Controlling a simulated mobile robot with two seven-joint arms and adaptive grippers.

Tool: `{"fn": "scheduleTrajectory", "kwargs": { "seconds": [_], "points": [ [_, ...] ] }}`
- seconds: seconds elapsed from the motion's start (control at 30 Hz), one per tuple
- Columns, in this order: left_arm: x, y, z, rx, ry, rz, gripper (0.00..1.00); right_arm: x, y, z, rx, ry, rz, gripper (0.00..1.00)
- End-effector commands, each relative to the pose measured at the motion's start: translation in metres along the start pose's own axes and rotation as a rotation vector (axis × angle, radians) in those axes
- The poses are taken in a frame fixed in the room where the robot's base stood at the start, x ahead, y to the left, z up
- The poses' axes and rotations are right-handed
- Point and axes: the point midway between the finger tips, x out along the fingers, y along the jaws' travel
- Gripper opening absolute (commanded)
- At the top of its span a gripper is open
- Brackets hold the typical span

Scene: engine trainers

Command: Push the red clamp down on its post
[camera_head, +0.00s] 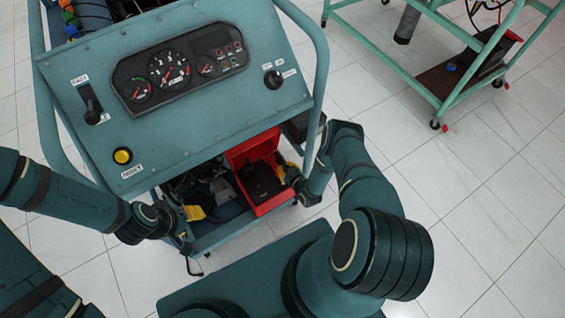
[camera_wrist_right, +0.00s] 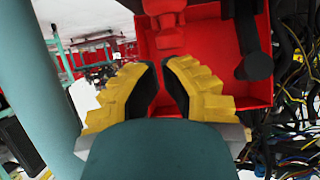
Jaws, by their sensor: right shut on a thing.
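The red clamp (camera_wrist_right: 168,40) shows in the right wrist view at top centre, a red piece with a rounded stem, just at the fingertips of my right gripper (camera_wrist_right: 160,66). The yellow fingers with dark pads are closed in on its lower end. The post under it is hidden. In the head view my right gripper (camera_head: 288,174) is at the right side of the red tray (camera_head: 240,156), and I cannot make out the clamp there. My left gripper (camera_head: 190,212) is low at the left of the trainer, mostly hidden by its own arm; its opening cannot be made out.
The trainer's sloping panel (camera_head: 190,105) with gauges hangs over the red tray. A teal frame tube (camera_wrist_right: 85,75) stands close on the left in the right wrist view; loose wires (camera_wrist_right: 295,110) lie on the right. Another teal stand (camera_head: 440,60) is at the back right. Tiled floor is clear between.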

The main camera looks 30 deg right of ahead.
Motion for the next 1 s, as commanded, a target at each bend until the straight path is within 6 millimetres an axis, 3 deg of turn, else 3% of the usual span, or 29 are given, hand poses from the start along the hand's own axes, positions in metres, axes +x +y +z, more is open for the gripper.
{"fn": "scheduleTrajectory", "kwargs": {
  "seconds": [0.3,1.0],
  "points": [
    [0.000,0.000,0.000,0.000,0.000,0.000,0.47,-0.002,0.000,0.018,0.002,-0.001,0.000,0.00],
    [0.000,0.000,0.000,0.000,0.000,0.000,0.47,-0.003,0.001,0.021,0.001,0.000,0.000,0.00]
  ]
}}
